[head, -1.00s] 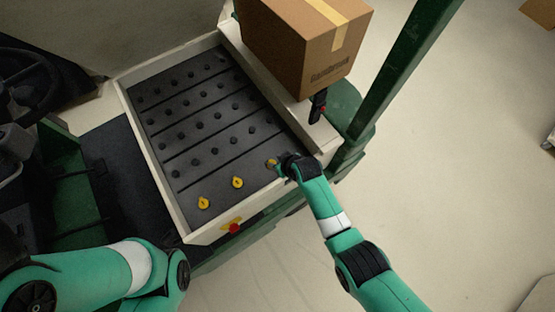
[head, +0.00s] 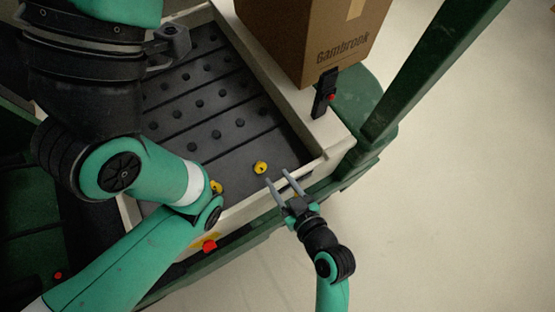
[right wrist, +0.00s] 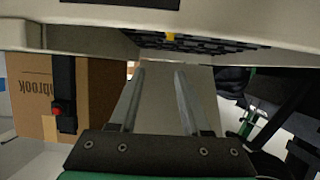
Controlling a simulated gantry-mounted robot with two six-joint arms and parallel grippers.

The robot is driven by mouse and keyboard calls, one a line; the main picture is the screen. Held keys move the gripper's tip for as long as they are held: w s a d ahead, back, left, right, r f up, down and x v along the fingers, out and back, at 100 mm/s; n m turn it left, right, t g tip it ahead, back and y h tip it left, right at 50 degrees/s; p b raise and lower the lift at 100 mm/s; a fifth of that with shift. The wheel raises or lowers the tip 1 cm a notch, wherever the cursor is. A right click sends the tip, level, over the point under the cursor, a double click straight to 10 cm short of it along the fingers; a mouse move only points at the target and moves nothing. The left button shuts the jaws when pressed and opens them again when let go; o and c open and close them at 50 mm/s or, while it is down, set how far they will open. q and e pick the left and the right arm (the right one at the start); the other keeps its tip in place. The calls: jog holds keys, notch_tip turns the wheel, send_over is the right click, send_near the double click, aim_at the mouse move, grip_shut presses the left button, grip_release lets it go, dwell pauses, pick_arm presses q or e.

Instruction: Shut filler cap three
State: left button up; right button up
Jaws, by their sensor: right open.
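Two yellow filler caps show on the dark tray of the cart in the head view. One (head: 261,168) lies just left of my right gripper's fingertips. The other (head: 216,187) is partly covered by my left arm. I cannot tell whether either is open or shut, or read a number on them. My right gripper (head: 278,182) is open and empty, its two grey fingers over the tray's front right rim. In the right wrist view its fingers (right wrist: 158,75) are spread, with a small yellow spot (right wrist: 170,36) beyond them. My left gripper is out of view.
A cardboard box (head: 310,45) stands on the cart's right ledge, beside a black device (head: 325,95) with a red spot. A green post (head: 420,65) rises at the right. A red button (head: 209,246) sits on the front. Floor to the right is clear.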

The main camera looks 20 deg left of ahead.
aim_at(259, 162)
jog(key=shift+g, duration=0.3)
jog(key=w+a+f+b, duration=0.1)
jog(key=a+f, duration=0.1)
jog(key=a, duration=0.1)
jog(key=w+a+f+b, duration=0.1)
jog(key=w+a+f, duration=0.1)
jog(key=a, duration=0.1)
jog(key=w+a+f+b, duration=0.1)
jog(key=a+f+b, duration=0.1)
jog(key=a+f, duration=0.1)
jog(key=shift+w, duration=0.2)
jog(key=shift+w+a, duration=0.2)
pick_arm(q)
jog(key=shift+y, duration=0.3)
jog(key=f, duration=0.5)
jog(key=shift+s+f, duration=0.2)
pick_arm(e)
grip_shut()
